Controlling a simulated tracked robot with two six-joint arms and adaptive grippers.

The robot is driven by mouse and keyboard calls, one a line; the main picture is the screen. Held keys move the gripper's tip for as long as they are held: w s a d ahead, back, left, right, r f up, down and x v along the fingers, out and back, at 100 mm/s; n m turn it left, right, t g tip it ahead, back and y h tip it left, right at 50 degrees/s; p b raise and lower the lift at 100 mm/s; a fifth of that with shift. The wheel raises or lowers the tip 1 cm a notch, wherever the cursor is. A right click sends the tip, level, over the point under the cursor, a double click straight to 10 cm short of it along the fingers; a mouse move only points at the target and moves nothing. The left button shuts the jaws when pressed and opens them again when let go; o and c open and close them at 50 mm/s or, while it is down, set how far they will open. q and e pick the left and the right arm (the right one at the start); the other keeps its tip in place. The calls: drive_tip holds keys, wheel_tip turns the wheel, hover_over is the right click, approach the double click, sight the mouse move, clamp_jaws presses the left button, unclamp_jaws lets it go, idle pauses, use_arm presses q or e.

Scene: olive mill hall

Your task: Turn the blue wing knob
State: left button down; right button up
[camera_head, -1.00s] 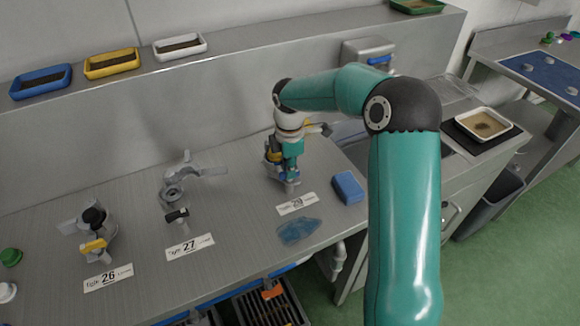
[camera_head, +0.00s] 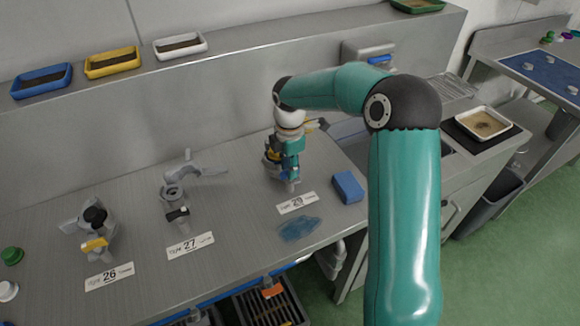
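My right gripper (camera_head: 284,172) points down at the fitting behind the tag marked 29 (camera_head: 297,202). Its fingers are at the fitting and hide most of it. A small blue patch (camera_head: 269,166) shows beside the fingers; I cannot tell if it is the blue wing knob or part of my gripper. How far the fingers are closed cannot be seen. My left gripper is not in view.
Grey fittings stand behind tag 27 (camera_head: 190,245) and tag 26 (camera_head: 109,276), the latter with a yellow part (camera_head: 95,244). A blue sponge (camera_head: 348,187) and a blue cloth (camera_head: 299,229) lie close to my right gripper. Trays line the back ledge.

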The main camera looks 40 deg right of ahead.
idle(0.3)
wheel_tip(320, 180, up, 12)
idle(0.5)
drive_tip(key=shift+f, duration=0.15)
